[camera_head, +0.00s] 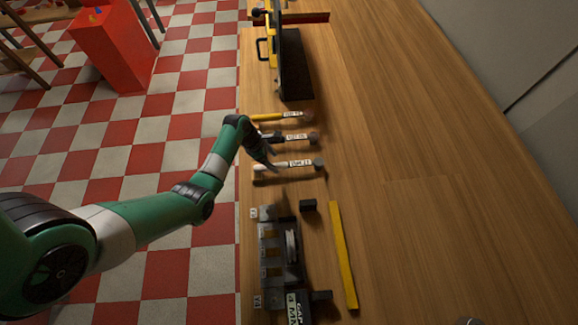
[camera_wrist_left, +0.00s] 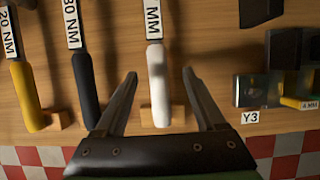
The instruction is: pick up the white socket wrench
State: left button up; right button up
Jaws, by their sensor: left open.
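The white socket wrench (camera_head: 270,166) lies on the wooden bench in the head view, its handle end toward the left edge and its dark head to the right. In the left wrist view its white handle (camera_wrist_left: 158,88) rests on a small wooden block, with a label partly reading "MM" above. My left gripper (camera_head: 270,162) is open over the wrench. In the left wrist view its two fingers (camera_wrist_left: 160,75) stand on either side of the white handle, with gaps on both sides. It holds nothing. My right gripper is not in view.
A black-handled wrench (camera_wrist_left: 82,88) and a yellow-handled wrench (camera_wrist_left: 26,95) lie parallel beside it. A dark slotted holder (camera_head: 268,245), a small black block (camera_head: 308,204) and a yellow bar (camera_head: 343,255) are nearer the front. The bench's right side is clear.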

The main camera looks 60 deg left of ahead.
aim_at(280, 164)
pick_arm(q)
jog(key=b+x, duration=0.1)
jog(key=x, duration=0.3)
jog(key=shift+w+f+b, duration=0.2)
jog(key=shift+w+b, duration=0.1)
jog(key=shift+b, duration=0.1)
jog(key=shift+a, duration=0.1)
jog(key=shift+c, duration=0.2)
jog(key=shift+r, duration=0.1)
grip_shut()
